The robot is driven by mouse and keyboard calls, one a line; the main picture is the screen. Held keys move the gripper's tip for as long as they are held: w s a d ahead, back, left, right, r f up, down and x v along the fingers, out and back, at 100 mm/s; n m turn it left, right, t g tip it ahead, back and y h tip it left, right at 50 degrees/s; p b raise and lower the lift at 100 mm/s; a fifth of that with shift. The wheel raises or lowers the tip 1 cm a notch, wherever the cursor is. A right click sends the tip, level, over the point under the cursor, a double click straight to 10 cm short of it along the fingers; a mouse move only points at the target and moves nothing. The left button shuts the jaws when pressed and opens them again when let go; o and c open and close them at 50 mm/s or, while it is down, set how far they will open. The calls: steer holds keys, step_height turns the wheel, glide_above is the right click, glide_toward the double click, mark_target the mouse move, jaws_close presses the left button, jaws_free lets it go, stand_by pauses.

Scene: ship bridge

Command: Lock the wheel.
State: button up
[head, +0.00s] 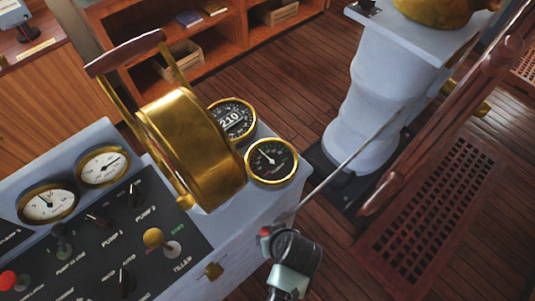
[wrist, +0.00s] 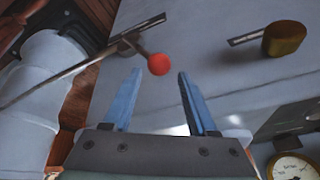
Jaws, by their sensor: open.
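The wheel (head: 448,115) is dark red wood and stands at the right of the head view, beside a pale pedestal (head: 372,105). A red ball knob (head: 265,231) sits at the console's side, close to my gripper. In the wrist view the red knob (wrist: 159,64) is on a short stem by a slot (wrist: 138,36) in the grey panel. My gripper (wrist: 155,80) is open, its two blue fingers apart. The knob appears between and just beyond the fingertips, and I cannot tell whether they touch. In the head view the fingers are not clearly seen.
A thin metal rod (head: 352,154) runs between pedestal and console. A brass knob (wrist: 285,38) with its own slot is to the right of the red knob. The console top carries a brass telegraph (head: 190,145), gauges and switches. A floor grating (head: 440,215) lies at the right.

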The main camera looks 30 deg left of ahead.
mark_target(268, 233)
steer(key=shift+x, duration=2.6)
steer(key=shift+w, duration=0.1)
jaws_close()
